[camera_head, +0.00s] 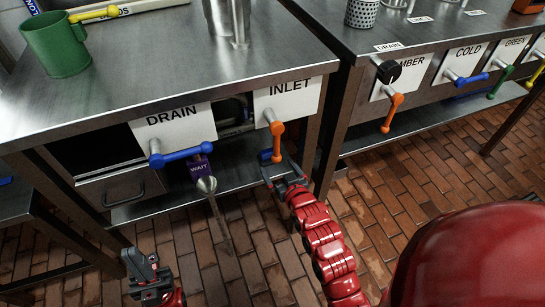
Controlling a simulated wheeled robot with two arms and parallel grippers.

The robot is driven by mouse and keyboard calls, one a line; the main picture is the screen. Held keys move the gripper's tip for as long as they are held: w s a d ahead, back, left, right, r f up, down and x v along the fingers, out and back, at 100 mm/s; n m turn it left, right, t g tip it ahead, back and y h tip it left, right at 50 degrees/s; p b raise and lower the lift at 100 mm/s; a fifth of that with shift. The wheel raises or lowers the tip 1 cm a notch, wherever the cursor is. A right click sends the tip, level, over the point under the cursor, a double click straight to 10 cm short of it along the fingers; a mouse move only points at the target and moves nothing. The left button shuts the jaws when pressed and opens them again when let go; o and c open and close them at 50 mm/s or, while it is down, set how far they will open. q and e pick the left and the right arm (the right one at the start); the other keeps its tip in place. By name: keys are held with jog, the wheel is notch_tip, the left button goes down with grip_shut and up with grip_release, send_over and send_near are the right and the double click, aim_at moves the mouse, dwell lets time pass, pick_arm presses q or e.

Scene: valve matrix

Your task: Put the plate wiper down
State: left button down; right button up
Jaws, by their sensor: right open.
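I cannot pick out a plate wiper with certainty. My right gripper (281,174) is open, just below the orange lever (277,141) under the INLET sign (289,97); I cannot tell whether they touch. My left gripper (146,272) is low at the bottom left, above the brick floor and in front of the steel table (170,65). Whether its fingers are open or shut is unclear, and no wiper shows in it. A pale metal cone with a thin rod (207,186) shows below the DRAIN sign (173,119), beside a purple WAIT tag (199,167).
A blue lever (181,155) sticks out under the DRAIN sign. A green mug (56,44) and a yellow handle (95,14) are at the table's back left. A second steel table (430,33) with several coloured levers stands at right. The left table's middle top is clear.

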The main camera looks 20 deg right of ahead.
jog(key=v, duration=0.4)
jog(key=shift+p, duration=0.35)
jog(key=shift+s, duration=0.15)
